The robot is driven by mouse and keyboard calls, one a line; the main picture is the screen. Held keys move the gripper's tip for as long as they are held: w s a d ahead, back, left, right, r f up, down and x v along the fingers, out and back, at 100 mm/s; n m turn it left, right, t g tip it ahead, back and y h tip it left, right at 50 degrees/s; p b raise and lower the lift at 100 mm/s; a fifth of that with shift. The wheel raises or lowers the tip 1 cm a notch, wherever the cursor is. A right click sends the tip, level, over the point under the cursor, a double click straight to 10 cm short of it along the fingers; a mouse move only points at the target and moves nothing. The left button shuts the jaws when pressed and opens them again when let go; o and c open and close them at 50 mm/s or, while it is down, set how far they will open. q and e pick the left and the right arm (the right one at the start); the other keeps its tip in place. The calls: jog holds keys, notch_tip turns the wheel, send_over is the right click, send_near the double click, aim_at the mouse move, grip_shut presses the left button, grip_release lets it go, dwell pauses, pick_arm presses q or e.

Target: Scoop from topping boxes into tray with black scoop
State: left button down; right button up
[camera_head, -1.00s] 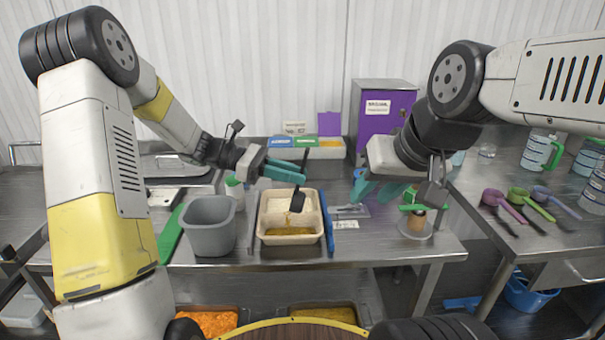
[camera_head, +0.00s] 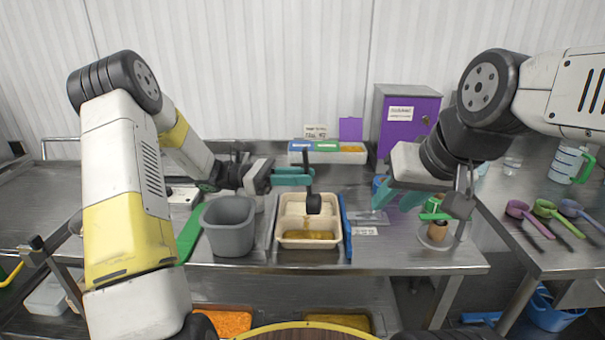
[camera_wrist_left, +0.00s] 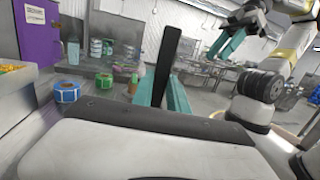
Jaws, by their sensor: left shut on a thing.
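My left gripper (camera_head: 294,176) is shut on the upright handle of the black scoop (camera_head: 313,204). The scoop's bowl hangs over the beige tray (camera_head: 282,222). The tray has brownish-yellow food in its front compartment and a small brown streak in the middle. In the left wrist view the black handle (camera_wrist_left: 167,62) stands between the teal fingers (camera_wrist_left: 163,95); the bowl is hidden there. Topping boxes (camera_head: 340,157) with blue, green and purple lids stand at the back, one showing orange contents. My right gripper (camera_head: 400,196) is open above the table, right of the tray.
A grey bin (camera_head: 228,228) stands left of the tray, beside a green board (camera_head: 190,232). A purple cabinet (camera_head: 405,120) is behind. Coloured scoops (camera_head: 545,208) lie on the right table. Orange (camera_head: 222,322) and yellow food pans sit below. Tape rolls (camera_wrist_left: 67,92) show in the left wrist view.

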aim_at(303, 154)
dwell(0.4)
pick_arm(q)
notch_tip(303, 154, up, 6)
jog(key=y, duration=0.2)
jog(key=shift+t+y, duration=0.3)
jog(key=shift+y, duration=0.1)
jog(key=y, duration=0.2)
jog(key=r+t+y, duration=0.1)
jog(key=y, duration=0.2)
jog(key=shift+d, duration=0.15)
jog(key=y, duration=0.2)
jog(key=t+y, duration=0.1)
jog(key=y, duration=0.2)
jog(key=r+y, duration=0.1)
jog(key=y, duration=0.2)
jog(key=shift+t, duration=0.3)
jog(key=shift+a, duration=0.2)
